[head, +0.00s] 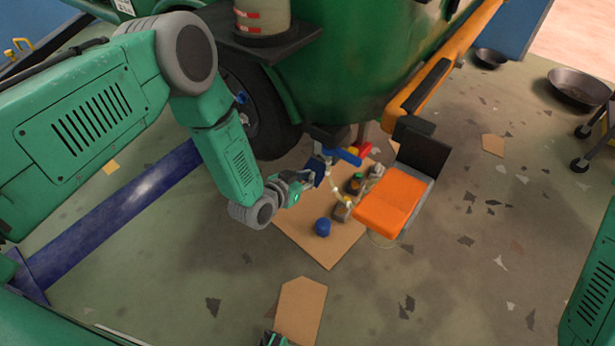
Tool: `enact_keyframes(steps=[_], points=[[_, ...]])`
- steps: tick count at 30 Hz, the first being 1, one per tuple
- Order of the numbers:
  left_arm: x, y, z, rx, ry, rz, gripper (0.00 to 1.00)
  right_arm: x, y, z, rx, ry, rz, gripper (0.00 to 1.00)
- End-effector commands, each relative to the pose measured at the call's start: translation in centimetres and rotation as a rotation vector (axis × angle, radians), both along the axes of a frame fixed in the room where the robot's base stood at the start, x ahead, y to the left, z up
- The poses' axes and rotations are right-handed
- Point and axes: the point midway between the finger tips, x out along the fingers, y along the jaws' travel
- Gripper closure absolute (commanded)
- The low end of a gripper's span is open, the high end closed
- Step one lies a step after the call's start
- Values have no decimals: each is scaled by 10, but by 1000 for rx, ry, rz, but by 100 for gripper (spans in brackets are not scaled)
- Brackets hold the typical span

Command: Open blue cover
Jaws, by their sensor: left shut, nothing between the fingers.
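A dark blue cover-like piece (317,169) sits under the rickshaw's green body, just beyond my left fingertips. A brighter blue lever-like piece (346,156) is beside it to the right. I cannot tell which of these is the blue cover, or whether it is open. My left gripper (303,181) is shut and empty, very close to the dark blue piece; I cannot tell if they touch. A round blue cap-like object (323,227) rests on the cardboard (318,247) below.
The rickshaw's green body (345,70) and wheel (255,110) stand close above and behind my left gripper. An orange seat-like box (391,201) and small parts (355,184) are to its right. Dark pans (578,88) lie at far right. Open floor (440,280) is at lower right.

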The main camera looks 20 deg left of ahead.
Motion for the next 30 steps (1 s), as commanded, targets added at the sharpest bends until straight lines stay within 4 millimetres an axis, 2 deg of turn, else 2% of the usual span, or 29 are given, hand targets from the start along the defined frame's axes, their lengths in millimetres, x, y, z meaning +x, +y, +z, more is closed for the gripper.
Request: enact_keyframes(steps=[1,12,14,30], points=[[-1,1,-9,-11,-27,2,100,0,0,-9,0,0,0,100],[2,-1,-30,-111,-306,-1,100,0,0,-51,0,0,0,100],[3,-1,-31,-125,-347,-2,100,0,0,-55,0,0,0,100],[10,-3,-39,-122,-338,0,100,0,0,-63,0,0,0,100]])
